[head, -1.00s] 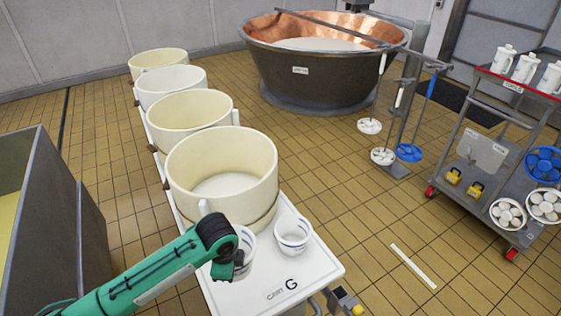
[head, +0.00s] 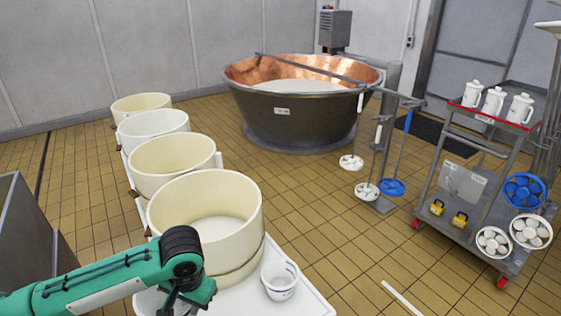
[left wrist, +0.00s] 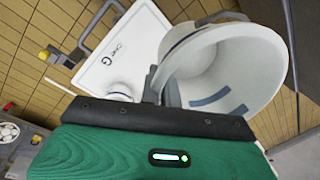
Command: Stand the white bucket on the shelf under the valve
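My left gripper (head: 188,298) is shut on the rim of a white bucket (head: 148,304), low in the head view; my arm covers part of it. In the left wrist view the bucket (left wrist: 225,65) is large and close, with blue marks inside, and the gripper's fingers (left wrist: 170,92) are at its wall. It appears raised above the white cart top (left wrist: 115,50). A second white bucket with a dark stripe (head: 280,281) stands on the cart. My right gripper is not in view. I cannot make out a shelf under a valve.
Several large cream tubs (head: 208,225) stand in a row on the white cart (head: 310,302). A copper vat (head: 295,115) stands behind. A grey trolley (head: 462,218) with white jugs (head: 493,100) is at the right. Tiled floor (head: 335,235) is open between cart and trolley.

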